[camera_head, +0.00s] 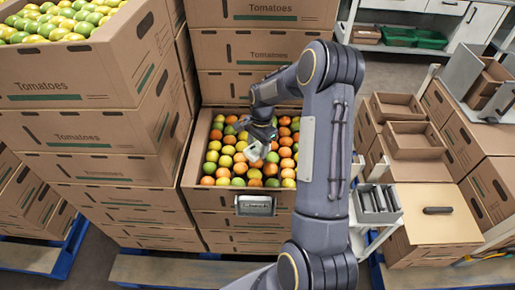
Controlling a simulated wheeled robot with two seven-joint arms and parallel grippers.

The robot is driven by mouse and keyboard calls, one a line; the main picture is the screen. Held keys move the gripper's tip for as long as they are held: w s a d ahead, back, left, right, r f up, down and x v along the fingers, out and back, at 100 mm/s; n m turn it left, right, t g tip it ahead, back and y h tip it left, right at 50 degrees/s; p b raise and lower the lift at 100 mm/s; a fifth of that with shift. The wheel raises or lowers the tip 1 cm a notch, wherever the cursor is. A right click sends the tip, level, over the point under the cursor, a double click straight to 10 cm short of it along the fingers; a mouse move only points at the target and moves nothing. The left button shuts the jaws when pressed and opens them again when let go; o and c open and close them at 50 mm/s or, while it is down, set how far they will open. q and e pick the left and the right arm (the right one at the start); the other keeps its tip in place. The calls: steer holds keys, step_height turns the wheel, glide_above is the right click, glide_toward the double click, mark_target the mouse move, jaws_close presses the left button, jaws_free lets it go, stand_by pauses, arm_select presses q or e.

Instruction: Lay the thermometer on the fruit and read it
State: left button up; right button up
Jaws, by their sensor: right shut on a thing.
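The fruit (224,162), green, yellow and orange-red tomatoes, fills an open cardboard carton (191,172) on top of a stack in the middle. My right arm reaches over from the lower right. My right gripper (258,147) points down over the middle of the fruit. It is shut on a small pale thing, apparently the thermometer (254,152); its display cannot be read. I cannot tell whether it touches the fruit. My left gripper is not in view.
A grey box-like device (255,205) sits at the carton's front wall. Tall tomato cartons (85,75) stand left and cartons (262,48) stand behind. At right are a grey slotted holder (378,203), a closed box (436,215) and empty cartons (414,140).

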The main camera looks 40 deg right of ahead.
mark_target(260, 145)
steer(key=shift+f, duration=0.85)
steer(key=o, duration=1.1)
steer(key=shift+c, duration=0.2)
step_height(260, 145, up, 12)
steer(key=d+b, duration=0.1)
steer(key=s+a+r+n+t, duration=0.2)
steer(key=s+a+r+n, duration=0.25)
steer(key=r, duration=0.25)
steer(key=s+a+r+n+t+y, duration=0.1)
steer(key=s+a+n+t+y, duration=0.1)
steer(key=s+a+n, duration=0.9)
steer(key=s+a+t, duration=0.1)
steer(key=s+a, duration=0.3)
steer(key=s, duration=0.4)
steer(key=shift+a+r+t, duration=0.25)
steer(key=shift+t, duration=0.15)
stand_by(0.6)
